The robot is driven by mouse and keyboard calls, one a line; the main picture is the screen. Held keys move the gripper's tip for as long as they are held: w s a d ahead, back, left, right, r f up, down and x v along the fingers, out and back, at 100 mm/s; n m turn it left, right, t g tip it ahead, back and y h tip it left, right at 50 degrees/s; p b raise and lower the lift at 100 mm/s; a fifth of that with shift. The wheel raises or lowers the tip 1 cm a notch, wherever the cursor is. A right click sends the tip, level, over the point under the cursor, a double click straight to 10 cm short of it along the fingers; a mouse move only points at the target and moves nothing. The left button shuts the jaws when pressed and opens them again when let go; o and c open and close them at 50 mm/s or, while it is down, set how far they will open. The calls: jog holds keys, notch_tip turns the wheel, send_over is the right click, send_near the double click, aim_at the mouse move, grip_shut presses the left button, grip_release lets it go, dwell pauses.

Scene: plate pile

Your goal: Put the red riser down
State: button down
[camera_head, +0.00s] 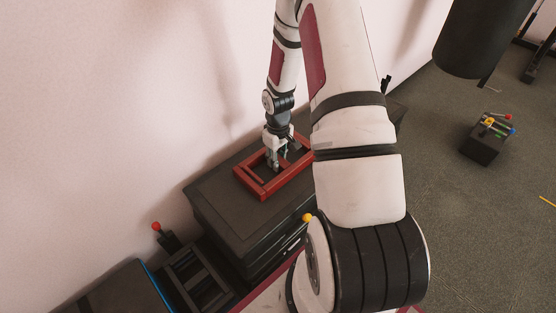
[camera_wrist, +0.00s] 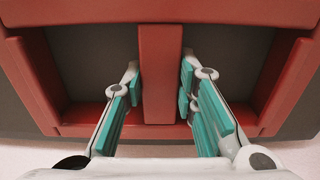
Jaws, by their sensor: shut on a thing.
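The red riser (camera_head: 244,179) is a rectangular red frame with a middle bar, at the top of the dark stack in the head view. In the wrist view its red middle bar (camera_wrist: 160,75) runs between my fingers. My gripper (camera_head: 274,163) points down into the frame and is shut on the bar; its teal finger pads (camera_wrist: 160,100) show on both sides of it. The dark stack (camera_head: 222,203) lies under the riser. I cannot tell whether the riser touches its top. My arm hides the riser's right end in the head view.
A pale wall (camera_head: 110,110) stands close behind the stack. A dark rack (camera_head: 195,280) and a red-tipped knob (camera_head: 156,226) are at the lower left. A small dark box (camera_head: 484,148) with coloured pieces sits on the open grey floor at right.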

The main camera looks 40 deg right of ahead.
jog(key=shift+f, duration=0.15)
jog(key=c, duration=1.3)
grip_release()
